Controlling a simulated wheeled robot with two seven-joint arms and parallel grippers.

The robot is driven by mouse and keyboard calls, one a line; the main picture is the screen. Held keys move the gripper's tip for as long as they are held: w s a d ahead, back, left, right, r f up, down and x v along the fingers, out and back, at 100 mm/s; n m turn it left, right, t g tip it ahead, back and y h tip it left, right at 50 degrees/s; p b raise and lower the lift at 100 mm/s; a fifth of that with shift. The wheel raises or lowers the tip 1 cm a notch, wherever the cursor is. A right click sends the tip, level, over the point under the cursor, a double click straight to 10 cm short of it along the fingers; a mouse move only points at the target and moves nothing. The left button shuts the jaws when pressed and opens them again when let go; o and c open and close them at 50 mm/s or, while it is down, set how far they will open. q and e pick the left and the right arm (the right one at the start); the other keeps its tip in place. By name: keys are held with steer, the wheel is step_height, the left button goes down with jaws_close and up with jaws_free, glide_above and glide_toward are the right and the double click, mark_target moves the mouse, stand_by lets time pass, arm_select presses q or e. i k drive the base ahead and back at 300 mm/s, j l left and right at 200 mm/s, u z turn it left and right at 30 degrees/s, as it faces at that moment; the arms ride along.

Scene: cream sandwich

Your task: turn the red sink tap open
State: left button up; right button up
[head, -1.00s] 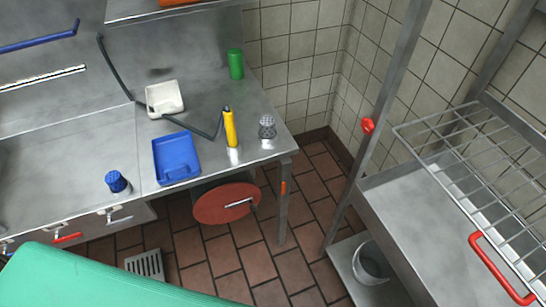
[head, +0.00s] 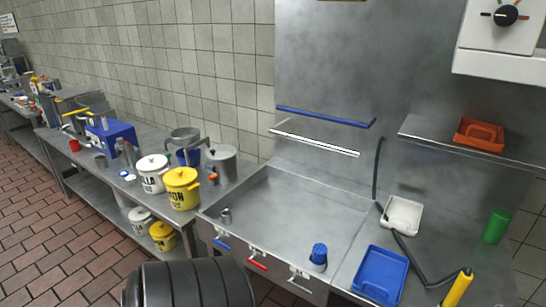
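The red tap handle (head: 257,265) is on the front face of the steel sink counter (head: 207,214), low in the middle of the head view. A blue tap handle (head: 222,243) sits to its left and a pale metal one (head: 300,285) to its right. The red handle lies roughly level, slanting slightly down to the right. Neither of my grippers is in view, and nothing touches the red handle.
A dark ribbed round shape (head: 190,285) fills the bottom edge, left of the red handle. A blue-capped item (head: 318,256) stands on the counter's front edge. A blue tray (head: 380,274) lies to the right. Yellow pots (head: 182,187) stand left. Red tiled floor (head: 70,240) is clear at left.

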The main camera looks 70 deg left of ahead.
mark_target(250, 260)
steer(key=u, duration=2.25)
